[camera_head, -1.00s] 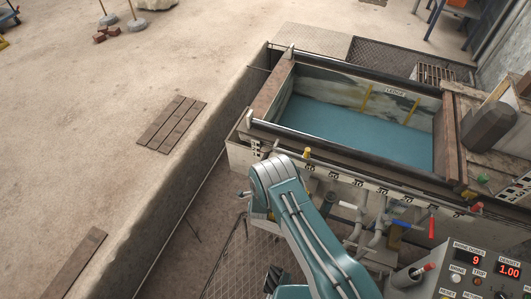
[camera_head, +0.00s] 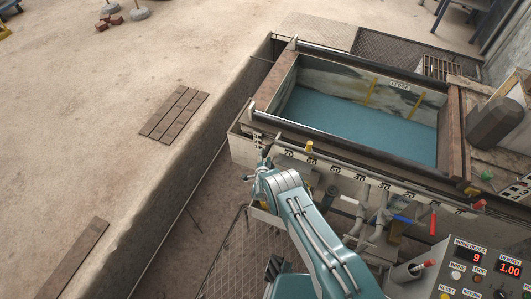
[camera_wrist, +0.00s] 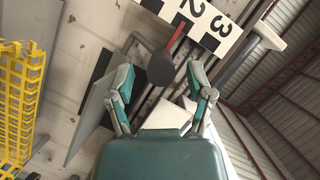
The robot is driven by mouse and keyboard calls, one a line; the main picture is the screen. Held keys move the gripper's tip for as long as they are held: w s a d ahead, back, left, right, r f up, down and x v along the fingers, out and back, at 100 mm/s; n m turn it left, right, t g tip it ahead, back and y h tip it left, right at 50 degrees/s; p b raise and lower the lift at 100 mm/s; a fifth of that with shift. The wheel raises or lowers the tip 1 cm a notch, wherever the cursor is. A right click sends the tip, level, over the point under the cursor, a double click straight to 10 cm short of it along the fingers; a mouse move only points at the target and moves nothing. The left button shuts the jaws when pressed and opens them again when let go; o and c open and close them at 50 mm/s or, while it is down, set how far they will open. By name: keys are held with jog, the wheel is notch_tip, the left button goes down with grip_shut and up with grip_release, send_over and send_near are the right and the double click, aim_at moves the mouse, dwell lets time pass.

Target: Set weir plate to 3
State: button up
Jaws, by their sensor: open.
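In the wrist view, a dark round knob (camera_wrist: 160,68) sits between the fingers of my gripper (camera_wrist: 158,66), which is open. I cannot tell whether either finger touches the knob. A red bar (camera_wrist: 178,33), likely a pointer, lies behind the knob beside a black-and-white scale (camera_wrist: 208,40). The scale shows the numbers 2 and 3; the bar's upper part lies closer to the 2. I cannot make out the weir plate for certain. In the head view, my gripper (camera_head: 262,178) is at the near left corner of the tank (camera_head: 235,150), partly hidden by my arm.
Blue liquid (camera_head: 350,128) fills the tank. Pipes, a blue-handled valve (camera_head: 401,219) and a red lever (camera_head: 433,223) are on its near side. A control panel (camera_head: 485,270) stands at the lower right. A yellow mesh (camera_wrist: 20,95) is left in the wrist view.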

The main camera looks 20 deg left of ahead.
jog(key=shift+x, duration=1.1)
